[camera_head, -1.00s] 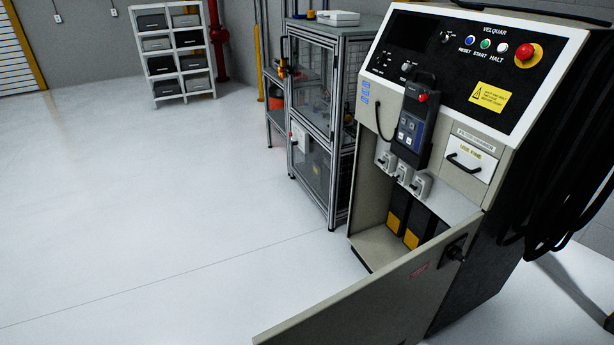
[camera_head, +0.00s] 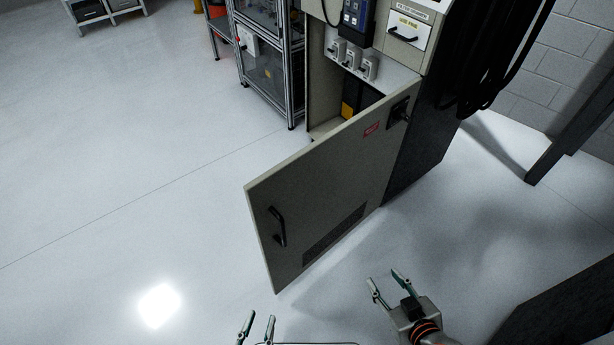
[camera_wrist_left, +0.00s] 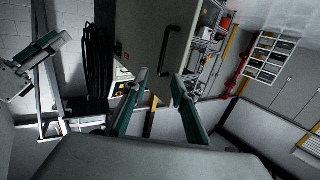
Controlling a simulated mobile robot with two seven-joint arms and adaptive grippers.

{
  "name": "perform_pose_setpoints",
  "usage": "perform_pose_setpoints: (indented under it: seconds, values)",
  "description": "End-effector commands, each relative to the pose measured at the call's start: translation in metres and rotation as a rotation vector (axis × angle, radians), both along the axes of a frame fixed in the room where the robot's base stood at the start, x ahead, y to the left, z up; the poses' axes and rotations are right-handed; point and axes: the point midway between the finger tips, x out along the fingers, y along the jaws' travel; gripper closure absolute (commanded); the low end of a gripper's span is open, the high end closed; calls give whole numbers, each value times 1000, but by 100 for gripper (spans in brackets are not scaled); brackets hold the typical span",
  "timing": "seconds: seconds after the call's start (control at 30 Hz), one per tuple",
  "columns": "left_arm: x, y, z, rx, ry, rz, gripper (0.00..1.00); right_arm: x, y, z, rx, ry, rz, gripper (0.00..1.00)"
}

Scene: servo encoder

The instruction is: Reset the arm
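The grey control cabinet (camera_head: 428,125) stands at the upper middle of the head view. Its lower door (camera_head: 335,200) is swung open and has a black handle (camera_head: 277,227). Inside are several grey connectors (camera_head: 352,58) and dark blocks with yellow labels (camera_head: 348,108). The pendant (camera_head: 355,18) hangs on the front, cut off by the frame top. My left gripper (camera_head: 257,326) is open and empty at the bottom edge, below the door. In the left wrist view, its fingers (camera_wrist_left: 159,82) point towards the door handle (camera_wrist_left: 165,55), apart from it. My right gripper (camera_head: 386,280) is open and empty, right of the door.
A framed cell with clear panels (camera_head: 268,60) stands left of the cabinet. Thick black cables (camera_head: 490,60) hang on the cabinet's right side. A dark post (camera_head: 560,140) and a dark block (camera_head: 560,305) are at the right. The floor at left is clear.

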Motion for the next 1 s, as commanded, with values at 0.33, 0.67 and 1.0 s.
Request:
perform_pose_setpoints:
  seconds: [0.33,0.67,1.0]
  values:
    - [66,21,-4,99,202,-104,73,10,-2,9,0,-23,-2,60]
    - [102,76,1,211,431,-80,73,3,-1,3,0,-7,-1,60]
    - [105,91,3,238,486,-57,73,2,-1,1,-2,-4,0,60]
